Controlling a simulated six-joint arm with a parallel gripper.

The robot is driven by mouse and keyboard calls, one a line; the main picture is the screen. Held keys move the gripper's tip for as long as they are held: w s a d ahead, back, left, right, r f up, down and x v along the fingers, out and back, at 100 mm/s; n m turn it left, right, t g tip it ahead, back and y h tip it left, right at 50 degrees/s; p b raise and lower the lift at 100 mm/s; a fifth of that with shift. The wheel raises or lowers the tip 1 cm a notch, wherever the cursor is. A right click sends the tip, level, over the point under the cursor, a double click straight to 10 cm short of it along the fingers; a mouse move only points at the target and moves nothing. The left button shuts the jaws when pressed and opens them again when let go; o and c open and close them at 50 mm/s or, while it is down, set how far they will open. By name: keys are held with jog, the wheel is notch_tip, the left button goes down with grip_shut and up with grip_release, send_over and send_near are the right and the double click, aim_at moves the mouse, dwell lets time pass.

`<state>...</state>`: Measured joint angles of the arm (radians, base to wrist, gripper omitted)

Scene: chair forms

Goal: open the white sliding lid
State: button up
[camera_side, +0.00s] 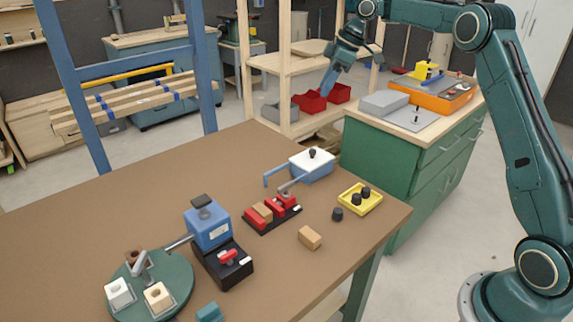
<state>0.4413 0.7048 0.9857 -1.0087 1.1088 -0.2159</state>
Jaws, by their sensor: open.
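The white sliding lid (303,162) lies on top of a light blue box (319,175) at the back right of the brown table, and it appears to cover the box top. A black knob (312,153) stands up from the lid. My gripper (327,88) is raised in the air, above the box in the picture and clear of it. It is open and empty, with its fingers pointing down. The inside of the box is hidden.
In front of the box are a red clamp fixture (273,214), a yellow tray (350,205) with black pegs, a loose black peg (337,214) and a wooden block (310,237). A blue machine (208,229) and a round green turntable (178,277) stand at left.

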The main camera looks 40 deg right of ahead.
jog(key=n, duration=0.2)
send_over(313, 150)
jog(key=s+d, duration=0.4)
jog(key=d, duration=0.1)
notch_tip(313, 150, down, 10)
jog(key=shift+w+r+g, duration=0.15)
jog(key=shift+r+g, duration=0.05)
jog(key=shift+g, duration=0.1)
jog(key=shift+a+f, duration=0.15)
jog(key=shift+x, duration=6.7)
jog(key=shift+a, duration=0.1)
grip_shut()
